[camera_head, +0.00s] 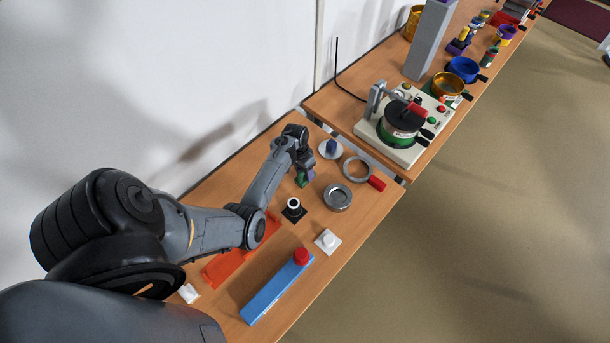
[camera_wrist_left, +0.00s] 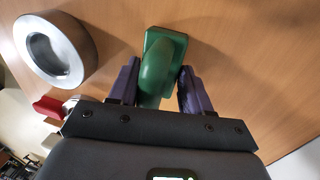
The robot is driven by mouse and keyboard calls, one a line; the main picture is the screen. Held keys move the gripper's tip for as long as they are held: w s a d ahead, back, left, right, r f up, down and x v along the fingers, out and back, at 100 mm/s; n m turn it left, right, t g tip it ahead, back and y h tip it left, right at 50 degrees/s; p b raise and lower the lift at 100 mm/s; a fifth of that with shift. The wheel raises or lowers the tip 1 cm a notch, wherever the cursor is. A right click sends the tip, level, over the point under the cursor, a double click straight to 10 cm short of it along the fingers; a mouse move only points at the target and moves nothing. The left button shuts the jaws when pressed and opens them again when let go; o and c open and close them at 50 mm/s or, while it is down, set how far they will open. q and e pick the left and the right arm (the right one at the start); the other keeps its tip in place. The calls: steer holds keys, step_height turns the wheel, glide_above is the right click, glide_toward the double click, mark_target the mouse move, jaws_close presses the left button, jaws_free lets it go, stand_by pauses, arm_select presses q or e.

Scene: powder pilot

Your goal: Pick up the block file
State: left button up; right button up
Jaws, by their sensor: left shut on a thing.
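The block file is a green block with a rounded handle (camera_wrist_left: 158,75). It shows small and partly hidden in the head view (camera_head: 301,180), below my left gripper (camera_head: 305,173). In the left wrist view the purple fingers of my left gripper (camera_wrist_left: 160,88) stand on either side of the rounded handle and are shut on it. The block's flat base lies beyond the fingertips, over the wood table. I cannot tell whether the base touches the table. My right gripper is not in view.
A white disc with a blue knob (camera_head: 331,148), a black-based white piece (camera_head: 293,209) and a blue bar (camera_head: 275,289) are also on the table.

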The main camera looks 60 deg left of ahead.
arm_select(q)
steer(key=shift+c, duration=0.5)
step_height(320, 180, up, 10)
steer(key=shift+r+p, duration=0.1)
steer(key=shift+p, duration=0.55)
